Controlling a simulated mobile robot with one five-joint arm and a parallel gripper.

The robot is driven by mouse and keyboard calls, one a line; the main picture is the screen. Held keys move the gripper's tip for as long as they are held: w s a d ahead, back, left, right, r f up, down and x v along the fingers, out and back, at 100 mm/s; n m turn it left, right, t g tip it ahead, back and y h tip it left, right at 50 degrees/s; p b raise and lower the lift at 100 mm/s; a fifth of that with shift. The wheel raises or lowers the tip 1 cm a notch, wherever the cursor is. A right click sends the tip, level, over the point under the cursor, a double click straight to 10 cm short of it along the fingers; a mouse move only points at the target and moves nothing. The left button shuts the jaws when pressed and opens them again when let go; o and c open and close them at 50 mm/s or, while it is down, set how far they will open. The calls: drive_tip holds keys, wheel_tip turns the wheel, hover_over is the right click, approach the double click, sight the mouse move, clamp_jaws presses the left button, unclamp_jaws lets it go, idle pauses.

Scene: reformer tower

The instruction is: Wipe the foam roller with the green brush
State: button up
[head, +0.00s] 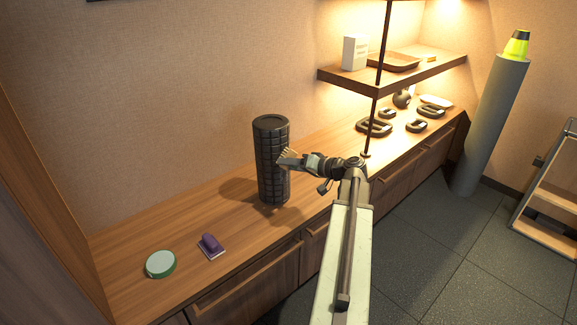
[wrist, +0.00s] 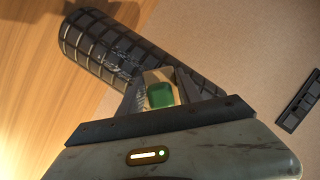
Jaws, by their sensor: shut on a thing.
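The black foam roller (head: 271,150) stands upright on the wooden counter, with a grid of grooves on its side. It shows tilted in the wrist view (wrist: 98,45), with some pale marks on its surface. My gripper (head: 288,160) is at the roller's right side. In the wrist view my gripper (wrist: 160,92) is shut on the green brush (wrist: 160,95), which has a pale part beyond the green. The brush end is right at the roller; whether it touches cannot be told. In the head view the brush is mostly hidden by my gripper.
A purple-handled brush (head: 211,246) and a green-rimmed round item (head: 161,264) lie on the counter (head: 125,235) at the left. Several black ring-shaped weights (head: 374,127) lie farther right, under a shelf (head: 400,75) held by a dark post (head: 375,105).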

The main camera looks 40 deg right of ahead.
sight(289, 156)
drive_tip(key=shift+w+r+p, duration=0.1)
drive_tip(key=shift+r+p, duration=1.5)
drive_tip(key=shift+r, duration=0.05)
drive_tip(key=shift+f, duration=0.1)
drive_tip(key=shift+w, duration=0.1)
wheel_tip(289, 156, down, 3)
drive_tip(key=b, duration=0.3)
drive_tip(key=shift+f+b, duration=0.15)
drive_tip(key=shift+b, duration=0.15)
drive_tip(key=shift+w+f, duration=0.1)
wheel_tip(289, 156, down, 13)
drive_tip(key=b, duration=1.3)
drive_tip(key=shift+r, duration=0.2)
drive_tip(key=shift+s+a, duration=0.2)
drive_tip(key=shift+s, duration=2.95)
